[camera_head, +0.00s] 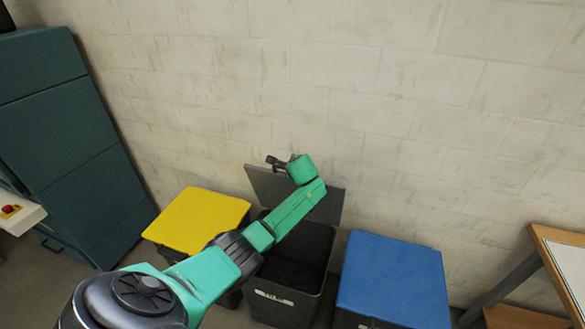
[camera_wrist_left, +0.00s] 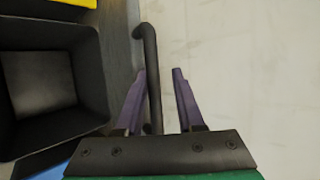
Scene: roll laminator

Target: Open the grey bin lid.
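The grey bin (camera_head: 290,312) stands between a yellow-lidded and a blue-lidded bin in the head view, with its dark inside exposed. Its grey lid (camera_head: 330,206) is swung up and stands tilted back near the wall. My left arm reaches across the bin, and my left gripper (camera_head: 276,162) is at the lid's upper edge. In the left wrist view, the lid (camera_wrist_left: 120,45) carries a black bar handle (camera_wrist_left: 151,60). The handle lies between the two purple fingers of my left gripper (camera_wrist_left: 160,74), which are apart, with a gap on the right side. My right gripper is not in view.
The yellow lid (camera_head: 197,218) is left of the grey bin and the blue lid (camera_head: 395,280) is right of it, both closed. A pale block wall (camera_head: 400,90) stands close behind. A teal cabinet (camera_head: 70,140) is at left, a wooden table (camera_head: 560,250) at right.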

